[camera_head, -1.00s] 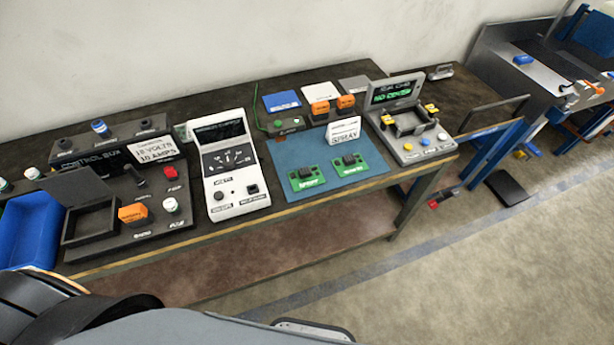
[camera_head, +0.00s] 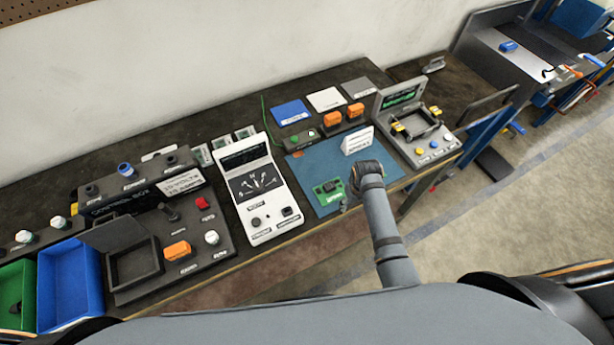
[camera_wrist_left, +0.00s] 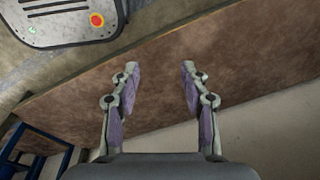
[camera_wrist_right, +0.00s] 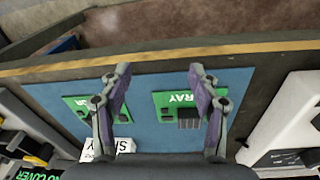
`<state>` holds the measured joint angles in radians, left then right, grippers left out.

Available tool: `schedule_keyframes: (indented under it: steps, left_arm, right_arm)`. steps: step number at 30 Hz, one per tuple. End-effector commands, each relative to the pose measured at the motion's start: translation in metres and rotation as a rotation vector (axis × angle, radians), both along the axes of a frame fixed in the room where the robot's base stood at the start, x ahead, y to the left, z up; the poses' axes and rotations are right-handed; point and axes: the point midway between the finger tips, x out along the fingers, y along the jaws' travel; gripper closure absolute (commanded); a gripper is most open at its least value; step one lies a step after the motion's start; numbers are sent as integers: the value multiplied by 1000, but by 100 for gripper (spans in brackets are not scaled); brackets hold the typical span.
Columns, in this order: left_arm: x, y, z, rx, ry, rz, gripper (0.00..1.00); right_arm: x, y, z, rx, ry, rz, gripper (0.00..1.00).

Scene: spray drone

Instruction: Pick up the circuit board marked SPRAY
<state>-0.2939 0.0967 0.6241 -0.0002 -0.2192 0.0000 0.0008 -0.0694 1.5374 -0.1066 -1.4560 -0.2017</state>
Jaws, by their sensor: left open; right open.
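The green SPRAY circuit board (camera_head: 328,190) lies on the blue mat (camera_head: 318,162), left of my right gripper (camera_head: 349,198). In the right wrist view, the SPRAY board (camera_wrist_right: 168,101) shows "RAY" on its label, partly covered by the right-hand finger. My right gripper (camera_wrist_right: 158,72) is open and empty above the mat, its fingers spread over the gap between the two boards and part of the SPRAY board. My left gripper (camera_wrist_left: 160,70) is open and empty, away from the boards.
A white tester (camera_head: 255,190) stands left of the mat and a grey device with a screen (camera_head: 415,125) right of it. A white sign (camera_head: 357,140) stands behind the boards. Orange parts (camera_head: 333,118) sit further back. Left are a control box (camera_head: 140,205) and blue bin (camera_head: 70,285).

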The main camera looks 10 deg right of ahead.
Motion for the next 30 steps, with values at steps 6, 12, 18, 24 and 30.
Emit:
schedule_keyframes:
  steps: [6,12,18,24,30]
  left_arm:
    - [-16,-21,14,-26,23,9,55]
    - [-12,-17,16,-21,18,7,55]
    - [-5,-12,17,-15,7,5,55]
    - [-6,-12,17,-15,8,5,55]
    - [-6,-12,16,-15,9,5,55]
  right_arm:
    - [56,40,77,27,56,104,36]
    - [67,51,99,31,86,144,36]
    - [65,51,75,29,90,143,36]
    - [66,51,47,30,87,142,36]
    - [66,51,42,30,86,142,36]
